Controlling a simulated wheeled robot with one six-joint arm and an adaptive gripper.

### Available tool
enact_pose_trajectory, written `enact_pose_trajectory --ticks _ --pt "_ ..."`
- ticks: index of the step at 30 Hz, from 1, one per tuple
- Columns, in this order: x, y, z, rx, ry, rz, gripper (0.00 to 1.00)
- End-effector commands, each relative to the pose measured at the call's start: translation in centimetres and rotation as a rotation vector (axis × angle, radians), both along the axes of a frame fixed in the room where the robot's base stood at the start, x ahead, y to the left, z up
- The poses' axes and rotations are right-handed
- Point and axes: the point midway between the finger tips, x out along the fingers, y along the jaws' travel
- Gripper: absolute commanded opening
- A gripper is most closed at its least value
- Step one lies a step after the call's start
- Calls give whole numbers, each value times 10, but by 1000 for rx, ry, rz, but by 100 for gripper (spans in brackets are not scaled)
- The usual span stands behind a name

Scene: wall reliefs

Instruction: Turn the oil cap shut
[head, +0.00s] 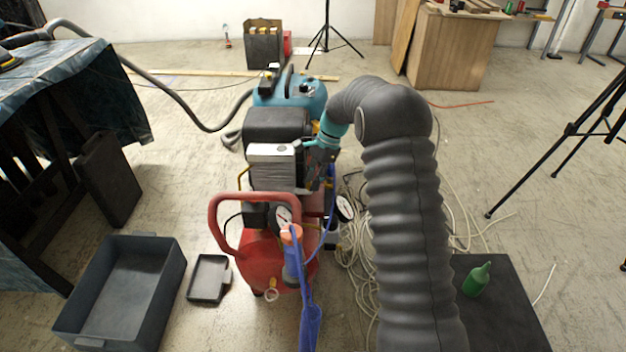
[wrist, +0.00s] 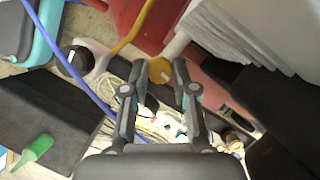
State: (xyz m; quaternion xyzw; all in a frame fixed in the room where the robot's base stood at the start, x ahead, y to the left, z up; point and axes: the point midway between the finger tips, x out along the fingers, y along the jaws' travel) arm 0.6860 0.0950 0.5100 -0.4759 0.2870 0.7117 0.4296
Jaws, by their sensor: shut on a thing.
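The oil cap (wrist: 160,71) is a round yellow cap with a pale mark on its face, at the end of a short pale neck (wrist: 177,44) in the wrist view. My gripper (wrist: 159,68) has one finger on each side of the cap and is shut on it. The red air compressor (head: 262,262) with its grey finned head (head: 272,168) stands in the middle of the head view. My gripper reaches its right side from above, and the oil cap is hidden there by the arm and the machine.
A blue hose (head: 309,318) and red handle (head: 214,222) are at the compressor's front. Loose pale cable lies to its right. A grey bin (head: 122,290) and small tray (head: 209,280) lie left.

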Motion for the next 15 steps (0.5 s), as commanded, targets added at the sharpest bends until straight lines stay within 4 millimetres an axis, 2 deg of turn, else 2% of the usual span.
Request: enact_pose_trajectory --ticks 1,2,4,5,15 --pt "0 -1 -1 -1 1 -1 0" --pt "0 -1 -1 -1 1 -1 32" --pt "0 -1 -1 -1 1 -1 50" --pt "0 -1 -1 -1 1 -1 52" --pt "1 -1 2 0 0 -1 52"
